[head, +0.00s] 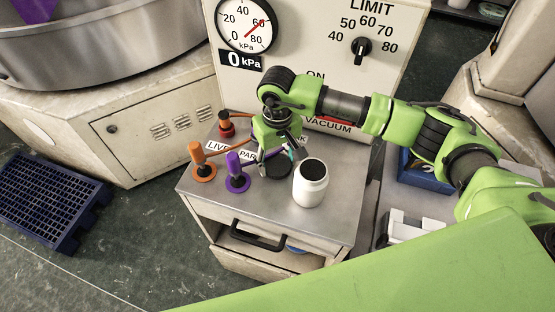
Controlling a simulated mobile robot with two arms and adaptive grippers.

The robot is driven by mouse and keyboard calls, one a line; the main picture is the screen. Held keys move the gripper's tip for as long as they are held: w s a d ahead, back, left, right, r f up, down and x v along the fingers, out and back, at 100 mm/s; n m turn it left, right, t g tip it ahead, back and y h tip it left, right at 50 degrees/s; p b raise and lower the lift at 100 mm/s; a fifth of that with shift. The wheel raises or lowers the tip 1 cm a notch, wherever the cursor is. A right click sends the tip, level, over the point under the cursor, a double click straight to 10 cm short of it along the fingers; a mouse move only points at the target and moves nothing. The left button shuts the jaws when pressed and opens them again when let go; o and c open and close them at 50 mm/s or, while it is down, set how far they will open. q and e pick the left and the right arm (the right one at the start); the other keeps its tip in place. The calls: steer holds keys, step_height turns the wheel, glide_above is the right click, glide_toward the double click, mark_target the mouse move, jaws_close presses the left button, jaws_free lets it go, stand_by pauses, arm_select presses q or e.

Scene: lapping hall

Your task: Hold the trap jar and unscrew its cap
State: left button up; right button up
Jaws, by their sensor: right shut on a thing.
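The white trap jar (310,186) stands upright on the grey cabinet top. Its top shows a dark round face inside a pale rim; I cannot tell whether this is a cap or the open mouth. My right gripper (276,158) points down just left of and behind the jar, apart from it. It is shut on a dark round piece (279,167) low between its fingers. The fingers hide part of this piece, and I cannot tell for sure that it is the cap. My left gripper is not in view.
Orange (200,162), purple (236,172) and red (227,124) handles stand left on the cabinet top (335,215), by a partly hidden label. A panel with a gauge (246,24) and a knob (361,48) rises behind. A blue crate (48,205) lies on the floor.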

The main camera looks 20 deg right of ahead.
steer(key=shift+f, duration=0.2)
steer(key=o, duration=1.2)
steer(key=shift+r, duration=0.1)
